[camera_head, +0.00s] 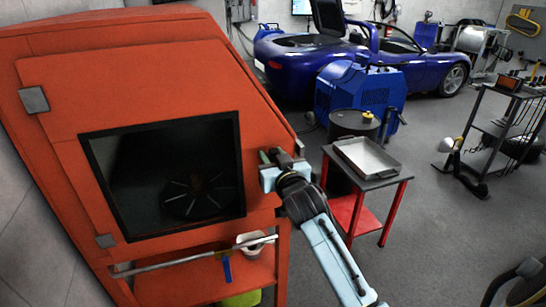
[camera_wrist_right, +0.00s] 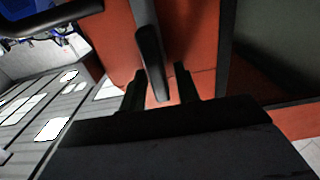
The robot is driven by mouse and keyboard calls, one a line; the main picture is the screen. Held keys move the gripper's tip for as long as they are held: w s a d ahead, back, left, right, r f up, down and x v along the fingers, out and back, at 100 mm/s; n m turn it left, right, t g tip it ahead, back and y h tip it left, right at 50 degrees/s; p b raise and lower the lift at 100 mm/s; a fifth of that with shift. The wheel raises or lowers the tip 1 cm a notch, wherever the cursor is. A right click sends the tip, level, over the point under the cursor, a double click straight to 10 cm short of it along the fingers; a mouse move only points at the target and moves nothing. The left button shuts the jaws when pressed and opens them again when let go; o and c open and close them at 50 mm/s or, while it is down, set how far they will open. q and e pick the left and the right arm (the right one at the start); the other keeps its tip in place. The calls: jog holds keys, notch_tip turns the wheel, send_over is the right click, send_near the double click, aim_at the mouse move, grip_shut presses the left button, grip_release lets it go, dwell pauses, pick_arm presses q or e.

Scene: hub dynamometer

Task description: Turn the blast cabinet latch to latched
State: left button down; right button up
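The orange blast cabinet (camera_head: 130,85) fills the left of the head view, its door shut around a dark window (camera_head: 175,175). My right gripper (camera_head: 268,170) is at the door's right edge, beside the window. In the right wrist view, a dark lever (camera_wrist_right: 150,55), which looks like the latch handle, hangs down toward the gap between the fingers (camera_wrist_right: 160,88). The fingers stand apart, with orange panel showing on both sides of the lever, so the gripper looks open around its end. In the head view the gripper mostly hides the latch. My left gripper is not in view.
A small table with a metal tray (camera_head: 367,157) and red legs stands right of my right arm. Behind it are a dark drum (camera_head: 352,123), a blue machine (camera_head: 365,90) and a blue car (camera_head: 300,58). The grey floor (camera_head: 430,220) at right is mostly clear.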

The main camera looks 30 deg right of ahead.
grip_shut()
jog(key=n+p, duration=0.1)
jog(key=n, duration=0.1)
jog(key=n+p, duration=0.1)
jog(key=p, duration=0.1)
jog(key=shift+w+a+r+n, duration=0.1)
jog(key=shift+a+n, duration=0.2)
jog(key=shift+n, duration=0.1)
jog(key=n+p, duration=0.1)
jog(key=n, duration=0.3)
jog(key=a+f+n+p, duration=0.1)
jog(key=n, duration=0.4)
jog(key=f+n+p, duration=0.1)
jog(key=n+p, duration=0.1)
jog(key=n, duration=0.2)
jog(key=shift+w+a+n, duration=0.15)
jog(key=shift+n, duration=0.55)
